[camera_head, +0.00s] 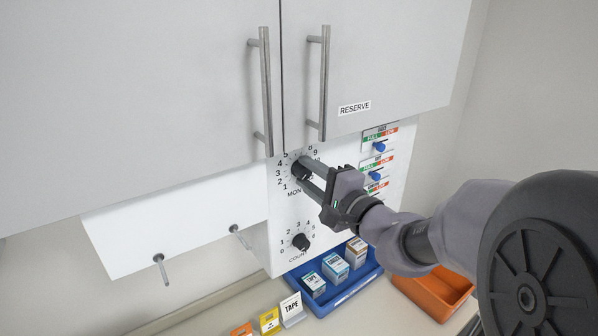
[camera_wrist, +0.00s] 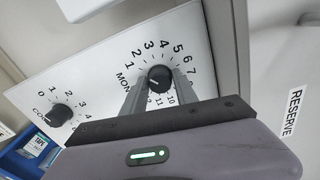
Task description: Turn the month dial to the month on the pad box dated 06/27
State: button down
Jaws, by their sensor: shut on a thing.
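The month dial (camera_head: 299,172) is a black knob on the white panel, ringed by numbers, with the word MONTH partly hidden under it. It also shows in the wrist view (camera_wrist: 159,78), with 1 to 7 readable around it and 10 to 12 lower down. My gripper (camera_head: 306,175) is shut on this knob, one finger on either side. Its fingers (camera_wrist: 160,92) also show in the wrist view. I cannot tell which number the knob's pointer faces. Small boxes (camera_head: 335,263) stand in a blue tray (camera_head: 335,292); their dates are too small to read.
A count dial (camera_head: 301,242) sits below the month dial. Blue sliders (camera_head: 378,147) are on the panel's right. Cabinet doors with bar handles (camera_head: 265,90) hang above. An orange bin (camera_head: 435,295) and a TAPE sign (camera_head: 291,309) are on the counter. Two pegs (camera_head: 161,268) stick out at left.

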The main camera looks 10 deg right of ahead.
jog(key=m, duration=0.6)
jog(key=m+p, duration=0.1)
jog(key=m, duration=0.4)
jog(key=shift+m, duration=0.4)
jog(key=m+p, duration=0.4)
jog(key=m, duration=0.2)
jog(key=shift+r, duration=0.15)
jog(key=shift+m+p, duration=2.05)
jog(key=shift+m, duration=0.65)
jog(key=shift+f, duration=0.2)
jog(key=c, duration=1)
grip_release()
jog(key=shift+o, duration=0.2)
